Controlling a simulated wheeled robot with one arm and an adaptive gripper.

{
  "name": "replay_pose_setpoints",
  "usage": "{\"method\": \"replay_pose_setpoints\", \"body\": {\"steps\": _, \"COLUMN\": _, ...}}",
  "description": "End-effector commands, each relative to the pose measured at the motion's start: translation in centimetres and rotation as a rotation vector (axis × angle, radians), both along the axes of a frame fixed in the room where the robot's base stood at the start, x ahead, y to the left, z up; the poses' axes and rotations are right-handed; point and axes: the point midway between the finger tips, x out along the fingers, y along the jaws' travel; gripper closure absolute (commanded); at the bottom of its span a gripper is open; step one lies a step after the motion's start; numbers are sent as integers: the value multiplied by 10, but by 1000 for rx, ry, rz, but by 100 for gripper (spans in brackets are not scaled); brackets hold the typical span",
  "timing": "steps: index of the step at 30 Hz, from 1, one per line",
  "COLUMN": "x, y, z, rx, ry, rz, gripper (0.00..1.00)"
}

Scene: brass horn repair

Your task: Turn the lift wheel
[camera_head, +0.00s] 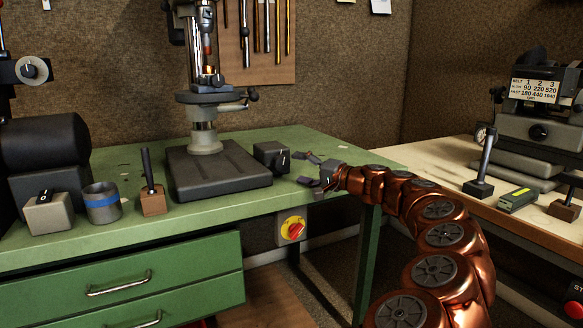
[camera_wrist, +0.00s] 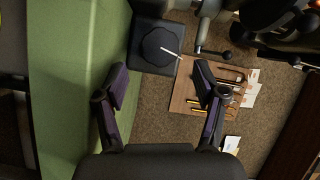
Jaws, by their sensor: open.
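A dark box (camera_head: 271,157) stands on the green bench just left of my gripper (camera_head: 309,170). In the wrist view its face carries a black, many-sided knob (camera_wrist: 159,46) with a white pointer line. This knob is the most wheel-like part near my gripper, but I cannot tell for certain that it is the lift wheel. My gripper is open and empty, its two fingers (camera_wrist: 161,82) spread wide. The knob lies beyond the fingertips, roughly between them in the wrist view, and appears untouched.
A drill press (camera_head: 205,110) with a ball-ended handle (camera_head: 251,94) stands behind the box on a dark base (camera_head: 218,172). The green bench (camera_head: 120,220) also holds a blue-banded cup (camera_head: 102,204). A red-yellow switch (camera_head: 293,229) is below its edge. Right, another bench (camera_head: 440,160) holds machinery.

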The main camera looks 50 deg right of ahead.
Motion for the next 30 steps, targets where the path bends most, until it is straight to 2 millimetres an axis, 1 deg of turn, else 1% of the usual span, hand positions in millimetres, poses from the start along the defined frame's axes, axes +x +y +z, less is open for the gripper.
{"method": "replay_pose_setpoints", "body": {"steps": 3, "x": -11, "y": -2, "z": 0, "rx": -1, "ry": 1, "rz": -1, "gripper": 22}}
{"method": "replay_pose_setpoints", "body": {"steps": 9, "x": -19, "y": -2, "z": 1, "rx": -1, "ry": 0, "rz": 1, "gripper": 22}}
{"method": "replay_pose_setpoints", "body": {"steps": 26, "x": -18, "y": -1, "z": 1, "rx": -1, "ry": 1, "rz": 4, "gripper": 22}}
{"method": "replay_pose_setpoints", "body": {"steps": 29, "x": -15, "y": 6, "z": 6, "rx": -6, "ry": 4, "rz": 19, "gripper": 22}}
{"method": "replay_pose_setpoints", "body": {"steps": 30, "x": -12, "y": 13, "z": 10, "rx": -11, "ry": 6, "rz": 32, "gripper": 22}}
